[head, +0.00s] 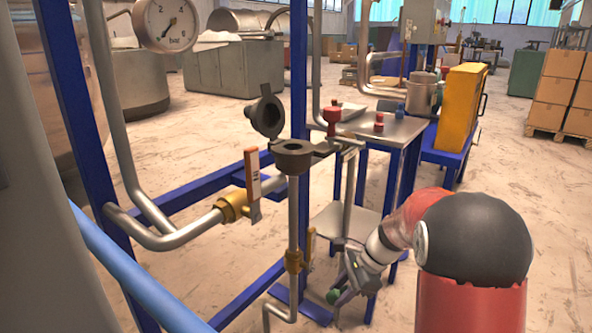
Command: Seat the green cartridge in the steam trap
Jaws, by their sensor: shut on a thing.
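The steam trap (292,157) is a dark round body with an open top, on a vertical pipe in the middle of the head view. Its dark lid (267,115) stands swung up behind it on the left. My gripper (345,291) is low, below and to the right of the trap. It is shut on the green cartridge (334,296), of which a small rounded green end shows at the jaws. The rest of the cartridge is hidden or too small to tell. The cartridge is well apart from the trap.
Valves with upright handles (252,174) sit on the pipes left of and below the trap. A red-topped part (331,118) stands right of it. Behind is a metal table (395,133) with red and blue pieces. Blue frame posts (299,70) stand close by.

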